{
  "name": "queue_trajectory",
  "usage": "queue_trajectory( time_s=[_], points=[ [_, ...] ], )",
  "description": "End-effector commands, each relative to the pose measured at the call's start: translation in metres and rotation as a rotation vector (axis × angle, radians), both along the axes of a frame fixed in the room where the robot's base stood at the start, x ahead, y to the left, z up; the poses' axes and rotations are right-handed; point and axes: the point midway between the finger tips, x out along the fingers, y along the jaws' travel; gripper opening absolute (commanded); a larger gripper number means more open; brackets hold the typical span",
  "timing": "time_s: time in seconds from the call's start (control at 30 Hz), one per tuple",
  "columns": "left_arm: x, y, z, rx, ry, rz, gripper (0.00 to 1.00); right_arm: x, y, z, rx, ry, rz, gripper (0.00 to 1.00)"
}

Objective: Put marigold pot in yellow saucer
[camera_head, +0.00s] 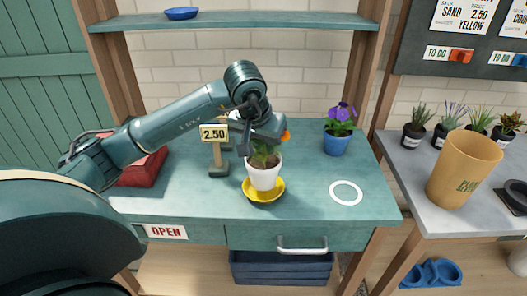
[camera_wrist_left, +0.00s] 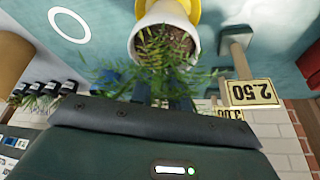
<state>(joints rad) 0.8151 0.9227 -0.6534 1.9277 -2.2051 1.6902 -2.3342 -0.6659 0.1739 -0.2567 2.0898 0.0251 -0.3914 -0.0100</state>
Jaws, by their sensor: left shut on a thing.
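The marigold pot (camera_head: 264,178) is white, with green leaves and an orange bloom, and stands upright at the yellow saucer (camera_head: 265,196) near the front of the green bench. In the head view its base overlaps the saucer; I cannot tell whether it rests on it. My left gripper (camera_head: 262,145) is shut on the plant at the top of the pot. In the left wrist view, the white pot (camera_wrist_left: 165,25) shows its soil and leaves, with the yellow saucer (camera_wrist_left: 196,10) behind it; leaves partly hide the fingers. My right gripper is not in view.
The 2.50 price sign (camera_head: 215,133) stands close left of the pot. A blue pot (camera_head: 337,145) with purple flowers stands at the back right. A white ring (camera_head: 346,193) marks clear bench on the right. A red object (camera_head: 143,168) lies left, beneath my arm.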

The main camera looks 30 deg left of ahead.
Motion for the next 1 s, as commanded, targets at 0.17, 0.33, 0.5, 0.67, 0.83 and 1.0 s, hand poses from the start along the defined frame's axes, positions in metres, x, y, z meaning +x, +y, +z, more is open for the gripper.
queue_trajectory(
  time_s=[0.17, 0.33, 0.5, 0.67, 0.83, 1.0],
  points=[
    [0.0, 0.0, -0.02, -0.001, 0.0, 0.001, 0.0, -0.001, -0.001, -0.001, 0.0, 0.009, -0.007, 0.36],
    [0.001, 0.0, -0.022, -0.001, -0.003, 0.001, 0.0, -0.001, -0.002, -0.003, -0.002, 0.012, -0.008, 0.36],
    [0.001, 0.0, -0.024, -0.001, -0.003, 0.001, 0.0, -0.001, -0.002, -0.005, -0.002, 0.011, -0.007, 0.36],
    [0.001, 0.0, -0.029, -0.001, -0.004, 0.001, 0.0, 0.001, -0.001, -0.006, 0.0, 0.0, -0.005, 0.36],
    [0.0, 0.0, -0.029, -0.001, 0.0, 0.0, 0.29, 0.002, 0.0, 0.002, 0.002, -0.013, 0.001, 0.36],
    [0.0, 0.0, -0.029, -0.001, 0.0, 0.0, 0.39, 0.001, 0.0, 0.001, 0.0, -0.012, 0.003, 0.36]
  ],
)
